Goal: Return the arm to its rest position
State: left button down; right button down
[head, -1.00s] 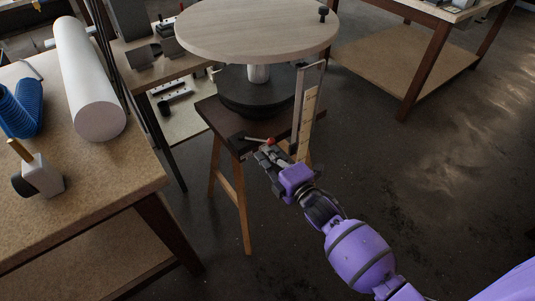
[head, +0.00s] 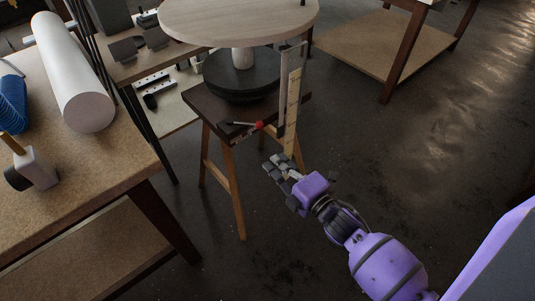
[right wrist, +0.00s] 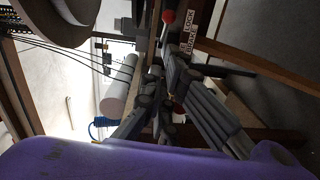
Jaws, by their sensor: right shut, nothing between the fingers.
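My right gripper (head: 274,166) is shut and empty in the head view, below and in front of the small dark stand (head: 200,102). A lever with a red knob (head: 259,125) sticks out at the stand's front edge, just above the gripper and apart from it. My right gripper's dark fingers (right wrist: 158,120) also fill the middle of the right wrist view, where a red knob (right wrist: 168,17) shows at the top. My purple right arm reaches in from the lower right. My left gripper is in neither view.
A round wooden disc (head: 240,18) sits on the stand, with an upright wooden scale (head: 292,105) beside it. A workbench (head: 100,165) at left carries a white roll (head: 72,75) and a blue hose (head: 12,100).

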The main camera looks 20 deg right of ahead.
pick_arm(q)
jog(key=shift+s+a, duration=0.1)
pick_arm(e)
jog(key=shift+s+d, duration=0.2)
jog(key=shift+s, duration=0.2)
